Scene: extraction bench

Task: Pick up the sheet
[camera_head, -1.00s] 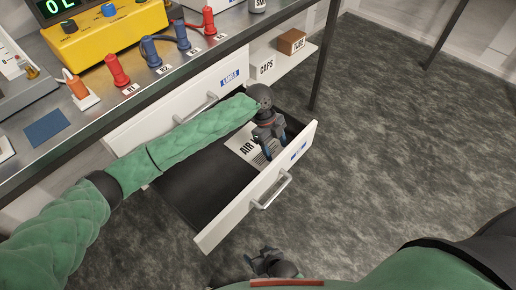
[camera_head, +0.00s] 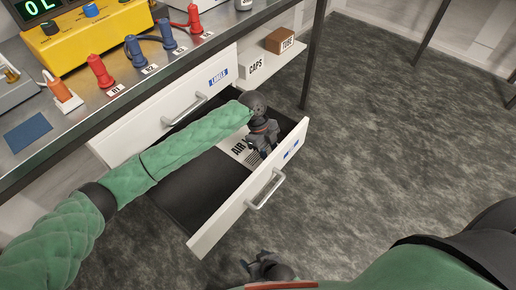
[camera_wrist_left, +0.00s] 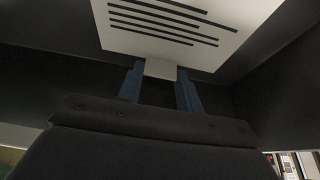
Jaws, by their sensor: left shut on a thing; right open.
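The sheet (camera_head: 236,146) is white, with "AIR" lettering and dark lines, and is in the open drawer (camera_head: 222,215). My left arm reaches across the drawer, and my left gripper (camera_head: 264,150) is low inside it at the sheet's edge. In the left wrist view the sheet (camera_wrist_left: 240,25) has a small pale tab (camera_wrist_left: 160,69) between the two blue fingers (camera_wrist_left: 160,82); the gripper is shut on it. My arm hides part of the sheet in the head view. My right gripper (camera_head: 250,267) is open and empty above the floor near the bottom edge.
A closed drawer labelled LABELS (camera_head: 219,78) lies above the open one. A shelf marked CAPS (camera_head: 257,68) holds a brown box (camera_head: 280,41). The bench top (camera_head: 75,120) carries a yellow meter (camera_head: 85,30) and coloured plugs. The floor to the right is clear.

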